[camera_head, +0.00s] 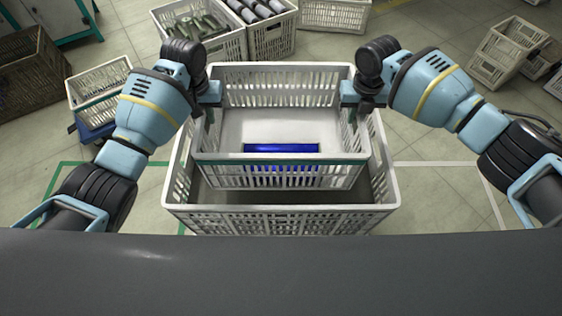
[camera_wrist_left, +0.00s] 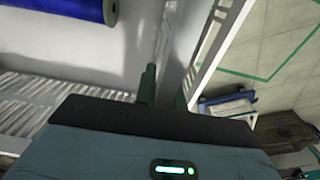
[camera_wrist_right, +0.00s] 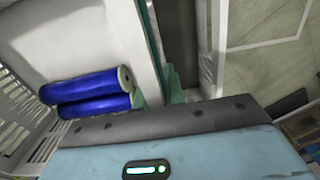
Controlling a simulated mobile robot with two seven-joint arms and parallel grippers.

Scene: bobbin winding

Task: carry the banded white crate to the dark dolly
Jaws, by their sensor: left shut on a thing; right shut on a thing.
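The white crate with a dark green band (camera_head: 240,160) is held level between my two grippers, one at each side wall. Blue cylinders (camera_head: 281,148) lie in it; two (camera_wrist_right: 95,92) show in the right wrist view. My left gripper (camera_head: 207,100) is shut on the left wall, and my right gripper (camera_head: 352,100) is shut on the right wall. The held crate is over or partly inside a larger white crate (camera_head: 290,220); I cannot tell whether they touch. No dark dolly is clear; a dark blue base (camera_head: 92,131) shows under another crate at left.
That other white crate (camera_head: 98,82) stands at left beside a brown crate (camera_head: 30,75). Filled white crates (camera_head: 268,38) stand at the back, and more crates (camera_head: 510,50) at far right. Floor at right (camera_head: 430,190) is clear, with a painted line.

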